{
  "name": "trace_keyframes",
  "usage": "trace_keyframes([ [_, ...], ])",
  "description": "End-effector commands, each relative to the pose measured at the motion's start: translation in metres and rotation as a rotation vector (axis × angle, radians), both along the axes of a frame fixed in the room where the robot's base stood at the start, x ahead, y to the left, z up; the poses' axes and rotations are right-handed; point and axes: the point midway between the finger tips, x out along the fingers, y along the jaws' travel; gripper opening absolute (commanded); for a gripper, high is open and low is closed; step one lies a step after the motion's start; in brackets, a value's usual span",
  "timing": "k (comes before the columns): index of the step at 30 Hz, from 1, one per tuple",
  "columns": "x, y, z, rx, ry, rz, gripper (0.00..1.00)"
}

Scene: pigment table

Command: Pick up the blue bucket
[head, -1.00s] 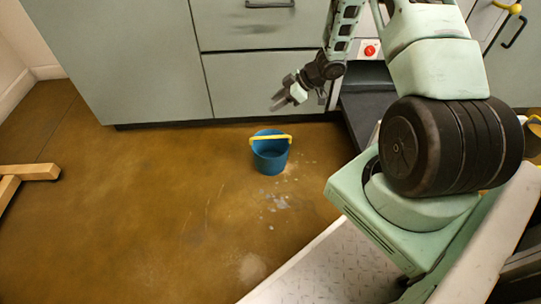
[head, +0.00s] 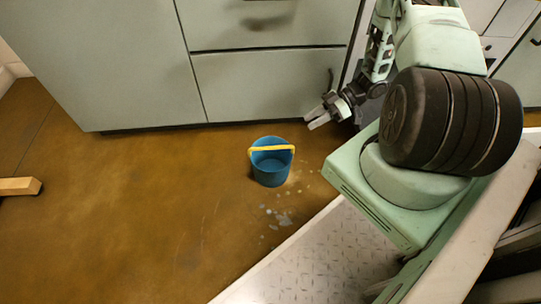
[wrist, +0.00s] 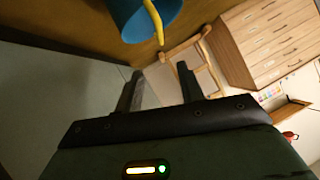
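The blue bucket (head: 271,168) stands upright on the brown floor in the head view, with its yellow handle (head: 271,149) lying across the top. In the wrist view the bucket (wrist: 140,18) shows at the top edge, partly cut off, with its yellow handle (wrist: 154,22) hanging across the rim. My gripper (head: 314,118) is to the right of the bucket and farther back, near the cabinet front, apart from the bucket. In the wrist view its two fingers (wrist: 161,85) are spread with nothing between them.
Grey-green cabinets (head: 260,88) stand close behind the bucket and my gripper. A wooden leg (head: 18,186) lies at the left edge. The floor left of and in front of the bucket is clear. The wrist view also shows a wooden chair (wrist: 188,52) and a drawer unit (wrist: 265,40).

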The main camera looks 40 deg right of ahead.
Motion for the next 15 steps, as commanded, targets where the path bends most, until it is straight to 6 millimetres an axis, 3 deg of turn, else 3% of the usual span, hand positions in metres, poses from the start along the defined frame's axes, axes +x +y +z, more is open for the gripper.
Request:
trace_keyframes([
  [15, 0.027, 0.080, -0.051, 0.003, 0.000, 0.001, 0.38],
])
